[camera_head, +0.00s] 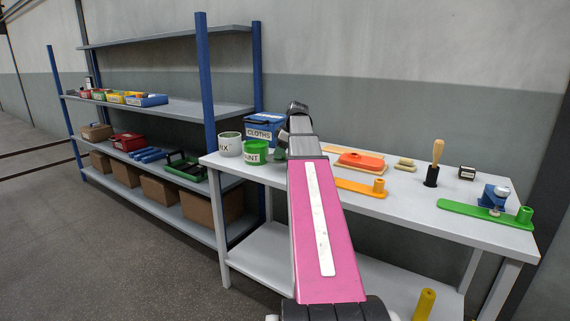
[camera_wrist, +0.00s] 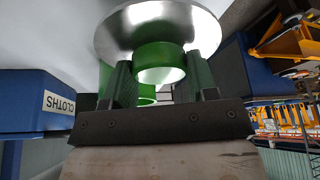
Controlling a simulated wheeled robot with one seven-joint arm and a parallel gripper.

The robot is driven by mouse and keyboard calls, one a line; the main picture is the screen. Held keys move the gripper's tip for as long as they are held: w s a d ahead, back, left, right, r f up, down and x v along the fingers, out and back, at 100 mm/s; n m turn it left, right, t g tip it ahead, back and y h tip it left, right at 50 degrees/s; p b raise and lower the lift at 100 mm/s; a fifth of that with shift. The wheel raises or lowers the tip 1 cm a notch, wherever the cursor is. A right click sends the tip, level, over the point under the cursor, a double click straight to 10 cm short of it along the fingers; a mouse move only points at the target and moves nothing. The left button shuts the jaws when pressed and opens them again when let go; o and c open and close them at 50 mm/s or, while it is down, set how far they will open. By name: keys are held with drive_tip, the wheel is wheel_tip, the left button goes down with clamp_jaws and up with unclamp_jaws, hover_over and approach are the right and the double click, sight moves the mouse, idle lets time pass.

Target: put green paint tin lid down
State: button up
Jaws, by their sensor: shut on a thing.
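My gripper (camera_wrist: 158,80) is shut on the green knob (camera_wrist: 160,62) of a lid in the wrist view. The lid's silver disc (camera_wrist: 155,25) spreads beyond the fingertips. In the head view my arm hides most of the gripper and the lid. The green paint tin (camera_head: 256,154) stands on the table's left end, left of my arm. A small green patch shows between the tin and my arm; I cannot tell what it is.
A white tin (camera_head: 230,145) and a blue cloths box (camera_head: 262,130) crowd the table's left end. Right of my arm are an orange-topped block (camera_head: 362,160), a brush (camera_head: 434,165) and a green bar (camera_head: 475,212). The grey tabletop (camera_head: 410,205) has bare room between them.

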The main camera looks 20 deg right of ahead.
sight(285, 170)
drive_tip(key=shift+w+d+f, duration=0.15)
drive_tip(key=shift+d+f, duration=0.2)
drive_tip(key=shift+d, duration=0.25)
drive_tip(key=shift+w+d+f, duration=0.1)
drive_tip(key=shift+d+f, duration=0.25)
drive_tip(key=shift+d, duration=0.2)
drive_tip(key=shift+f, duration=1.95)
drive_tip(key=shift+f, duration=0.15)
drive_tip(key=o, duration=0.9)
drive_tip(key=v, duration=1.2)
drive_tip(key=shift+s, duration=0.1)
